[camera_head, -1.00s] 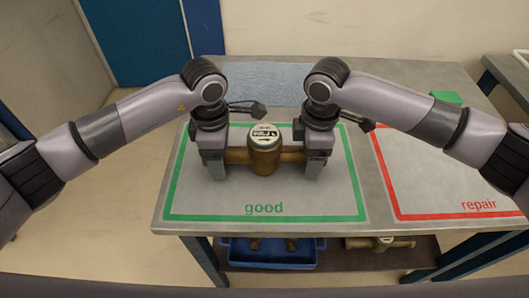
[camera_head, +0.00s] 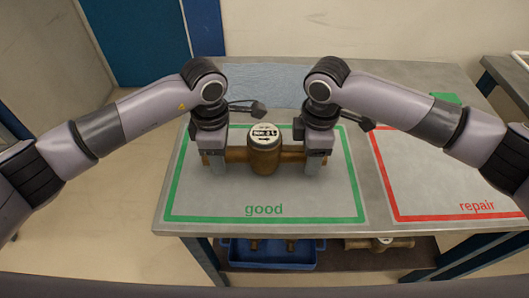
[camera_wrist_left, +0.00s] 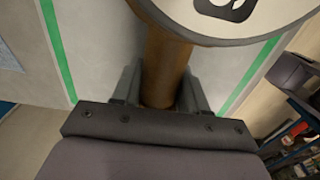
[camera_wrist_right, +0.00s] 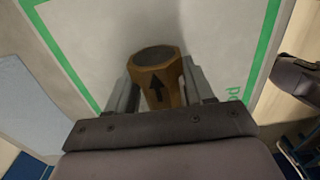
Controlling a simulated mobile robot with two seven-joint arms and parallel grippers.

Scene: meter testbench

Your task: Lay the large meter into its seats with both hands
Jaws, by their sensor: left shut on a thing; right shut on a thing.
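The large meter (camera_head: 264,157) has a brown, brass-like body, a pipe end on each side and a round white face on top. It lies level across the green-framed good area. My left gripper (camera_head: 216,166) is shut on its left pipe end, which also shows between the fingers in the left wrist view (camera_wrist_left: 160,75). My right gripper (camera_head: 314,165) is shut on its right pipe end, a hexagonal end with an arrow in the right wrist view (camera_wrist_right: 157,85). I cannot tell whether the meter touches the table. I cannot make out any seats.
The table (camera_head: 380,236) has a red-framed repair area (camera_head: 435,180) at right, bare where visible. A blue-grey mat (camera_head: 265,82) lies at the back and a green object (camera_head: 445,98) at the back right. The lower shelf bears a blue tray (camera_head: 270,260) and another meter (camera_head: 380,243).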

